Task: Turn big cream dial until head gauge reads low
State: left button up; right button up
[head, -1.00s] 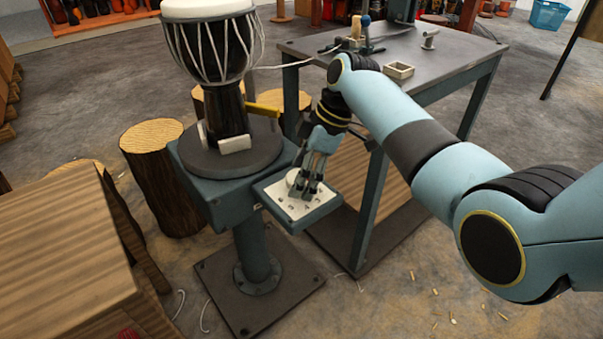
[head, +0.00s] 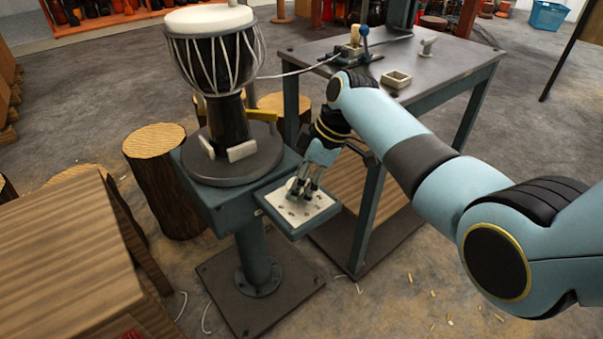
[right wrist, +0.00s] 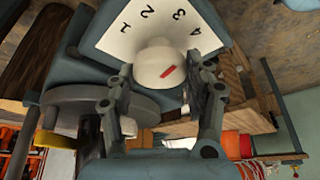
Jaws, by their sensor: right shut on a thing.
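The big cream dial (head: 293,184) sits on a white panel (head: 318,209) with printed numbers, on a box beside the drum stand. In the right wrist view the dial (right wrist: 150,62) shows a red mark, and 1, 2, 3 and 4 are legible on the panel. My right gripper (head: 301,190) is shut on the dial, with a finger on either side of it (right wrist: 160,82). The goblet drum (head: 215,70), white-headed and roped, stands upright on a round grey turntable. I cannot make out a head gauge or its reading. My left gripper is out of view.
A grey workbench (head: 440,72) behind my right arm carries a small open tray (head: 397,79) and a blue-handled tool (head: 364,38). A log stump (head: 160,180) stands left of the stand. A wooden box (head: 60,240) fills the lower left.

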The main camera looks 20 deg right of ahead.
jog(key=m+p, duration=0.1)
jog(key=p, duration=0.1)
jog(key=m+t+p, duration=0.1)
jog(key=m+p, duration=0.1)
jog(key=shift+s+r+h, duration=0.1)
jog(key=shift+r+h, duration=0.2)
jog(key=shift+h, duration=0.1)
pick_arm(q)
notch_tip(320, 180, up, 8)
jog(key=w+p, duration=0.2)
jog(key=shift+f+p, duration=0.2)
jog(key=shift+p, duration=0.2)
pick_arm(e)
jog(key=shift+f+m+t+h, duration=0.15)
jog(key=shift+m+t, duration=0.1)
jog(key=shift+m, duration=0.55)
jog(key=shift+f+m+t+h, duration=0.15)
jog(key=shift+m+t, duration=0.1)
jog(key=shift+m, duration=0.55)
jog(key=o, duration=1.2)
jog(key=shift+c, duration=0.2)
jog(key=v, duration=1.2)
jog(key=shift+a, duration=0.15)
